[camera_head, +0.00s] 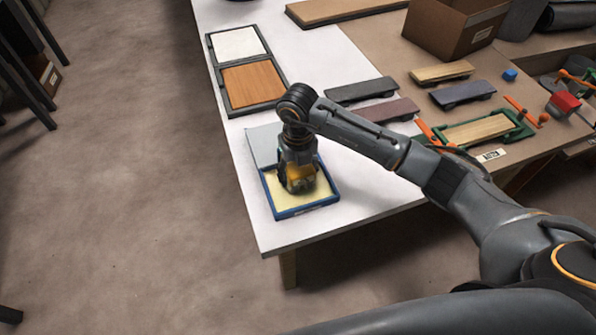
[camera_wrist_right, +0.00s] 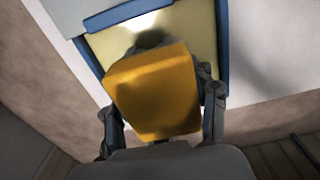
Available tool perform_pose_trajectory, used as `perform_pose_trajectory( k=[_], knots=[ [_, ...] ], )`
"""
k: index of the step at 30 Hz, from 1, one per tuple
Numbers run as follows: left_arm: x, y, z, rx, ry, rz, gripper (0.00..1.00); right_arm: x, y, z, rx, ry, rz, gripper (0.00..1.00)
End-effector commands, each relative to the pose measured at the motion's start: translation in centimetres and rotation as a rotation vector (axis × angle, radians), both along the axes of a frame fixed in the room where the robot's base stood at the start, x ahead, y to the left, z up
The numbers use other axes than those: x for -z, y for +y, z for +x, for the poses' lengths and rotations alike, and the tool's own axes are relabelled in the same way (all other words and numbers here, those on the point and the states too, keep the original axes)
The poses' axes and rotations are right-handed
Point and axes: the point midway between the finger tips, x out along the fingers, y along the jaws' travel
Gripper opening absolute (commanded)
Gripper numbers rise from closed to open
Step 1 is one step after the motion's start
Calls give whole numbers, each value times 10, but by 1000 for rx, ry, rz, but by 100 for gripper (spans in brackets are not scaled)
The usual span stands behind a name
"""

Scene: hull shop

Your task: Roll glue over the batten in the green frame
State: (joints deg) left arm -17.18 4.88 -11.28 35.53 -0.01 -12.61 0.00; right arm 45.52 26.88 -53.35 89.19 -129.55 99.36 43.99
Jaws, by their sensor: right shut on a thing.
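The green frame (camera_head: 522,128) lies on the brown part of the bench at the right, around a pale wooden batten (camera_head: 478,131). A blue-rimmed tray (camera_head: 305,209) with a pale yellow layer inside sits near the white bench's front left corner. My right gripper (camera_head: 297,182) points down over this tray, shut on an orange-yellow tool (camera_wrist_right: 153,90). The tool's lower end is mostly hidden; a dark part of it shows beyond the orange body in the wrist view. I cannot tell whether it touches the yellow layer. The tray's blue rim also shows there (camera_wrist_right: 222,45). My left gripper is out of view.
A hinged dark case (camera_head: 222,84) with white and orange-brown panels lies behind the tray. Loose battens in grey (camera_head: 362,90), mauve (camera_head: 388,110), dark blue-grey (camera_head: 462,93) and tan (camera_head: 441,72) lie right of it. A cardboard box (camera_head: 452,35) stands behind. White bench beside the tray is clear.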

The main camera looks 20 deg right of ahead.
Motion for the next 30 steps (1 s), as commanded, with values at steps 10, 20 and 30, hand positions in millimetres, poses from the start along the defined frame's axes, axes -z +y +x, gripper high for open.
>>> perform_pose_trajectory(
  k=[10,20,30],
  knots=[
    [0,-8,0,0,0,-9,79,-1,0,0,0,-1,1,1],
    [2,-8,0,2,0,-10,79,2,0,0,0,-1,1,1],
    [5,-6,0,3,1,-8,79,6,0,0,0,-1,1,1]
  ],
)
